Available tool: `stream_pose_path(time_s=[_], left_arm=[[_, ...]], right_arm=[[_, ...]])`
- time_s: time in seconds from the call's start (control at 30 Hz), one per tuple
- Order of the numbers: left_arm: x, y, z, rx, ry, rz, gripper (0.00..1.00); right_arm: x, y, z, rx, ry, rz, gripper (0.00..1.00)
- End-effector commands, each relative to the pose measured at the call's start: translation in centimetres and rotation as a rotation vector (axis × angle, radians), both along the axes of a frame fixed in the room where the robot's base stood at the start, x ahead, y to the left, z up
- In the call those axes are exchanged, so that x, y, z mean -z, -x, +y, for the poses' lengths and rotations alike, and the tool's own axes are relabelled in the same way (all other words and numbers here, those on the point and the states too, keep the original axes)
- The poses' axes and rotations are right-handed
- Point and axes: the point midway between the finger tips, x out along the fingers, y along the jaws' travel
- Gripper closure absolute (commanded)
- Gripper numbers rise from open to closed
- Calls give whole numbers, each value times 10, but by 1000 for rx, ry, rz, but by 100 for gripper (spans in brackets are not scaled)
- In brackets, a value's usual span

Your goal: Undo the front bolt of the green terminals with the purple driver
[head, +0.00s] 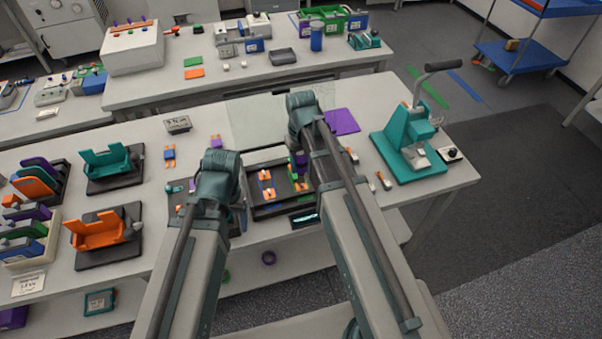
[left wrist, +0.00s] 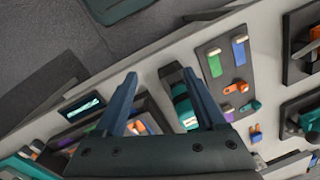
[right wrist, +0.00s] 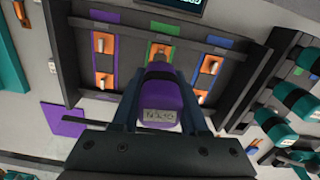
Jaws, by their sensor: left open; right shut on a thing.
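The purple driver (right wrist: 160,112) is in my right gripper (right wrist: 162,75), which is shut on its handle. In the right wrist view its dark nose points at the green-labelled column of the cycler. The front green terminal (right wrist: 160,52), an orange clip with a pale bolt under a green label (right wrist: 165,28), shows just beyond the nose; I cannot tell whether they touch. The handle hides the rear green terminal. My left gripper (left wrist: 159,75) is open and empty; a teal driver (left wrist: 185,108) lies beyond its fingers, close to the right one.
Purple-labelled terminals (right wrist: 104,42) and blue-labelled terminals (right wrist: 210,65) flank the green column. A lit display (head: 304,217) sits at the cycler's front. A teal press (head: 405,145) stands to the right, a purple mat (head: 341,122) behind. Teal (head: 108,165) and orange (head: 100,232) holders stand left.

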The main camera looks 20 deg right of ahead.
Motion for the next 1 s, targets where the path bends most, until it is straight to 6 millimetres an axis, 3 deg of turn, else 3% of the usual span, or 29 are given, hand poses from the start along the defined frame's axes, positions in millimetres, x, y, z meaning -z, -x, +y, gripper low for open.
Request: stream_pose_path(time_s=[0.7, 1.0], left_arm=[[-45, 0, 0, 0, 0, 0, 28], [-47, 0, 0, 0, 0, 0, 28]], right_arm=[[-45, 0, 0, 0, 0, 0, 100], [-47, 0, 0, 0, 0, 0, 100]])
